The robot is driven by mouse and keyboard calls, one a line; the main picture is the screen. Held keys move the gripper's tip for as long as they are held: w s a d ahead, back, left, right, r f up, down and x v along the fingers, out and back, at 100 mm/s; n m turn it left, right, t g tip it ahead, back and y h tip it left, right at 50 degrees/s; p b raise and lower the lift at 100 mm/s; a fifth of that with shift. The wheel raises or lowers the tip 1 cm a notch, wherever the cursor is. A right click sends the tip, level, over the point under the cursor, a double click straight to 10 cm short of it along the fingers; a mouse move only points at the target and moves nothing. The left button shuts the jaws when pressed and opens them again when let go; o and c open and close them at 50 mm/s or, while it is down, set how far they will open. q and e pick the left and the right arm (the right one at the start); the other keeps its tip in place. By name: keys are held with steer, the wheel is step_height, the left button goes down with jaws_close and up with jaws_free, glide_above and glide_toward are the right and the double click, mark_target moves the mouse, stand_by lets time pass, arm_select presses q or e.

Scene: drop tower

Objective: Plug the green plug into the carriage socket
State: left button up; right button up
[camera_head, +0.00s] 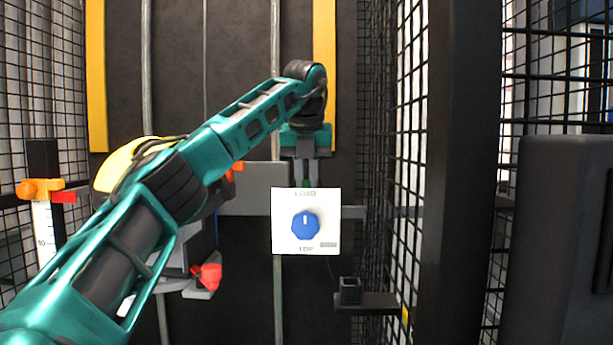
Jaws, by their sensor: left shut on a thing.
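My left arm reaches in from the lower left to the upper middle. My left gripper (304,182) points down, just above the white panel with the blue knob. Its two grey fingers are shut on the green plug (306,184), of which only a small green bit shows between the fingertips. The grey carriage (255,188) lies behind and to the left of the gripper, partly covered by my arm. The carriage socket cannot be made out; the gripper or the white panel may hide it. My right gripper is not in view.
The white panel (288,238) carries a blue knob (305,226). A small black holder (350,291) on a dark shelf (375,302) stands lower right. A red clamp-like part (208,277) is lower left. Black mesh (410,120) and a dark post (463,150) bound the right side.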

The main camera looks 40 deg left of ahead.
arm_select(q)
steer(key=shift+f, duration=0.1)
steer(key=shift+f, duration=0.2)
stand_by(0.4)
steer(key=o, duration=0.9)
steer(key=shift+c, duration=0.2)
steer(key=p+v, duration=0.3)
steer(key=v, duration=1)
steer(key=shift+w, duration=0.1)
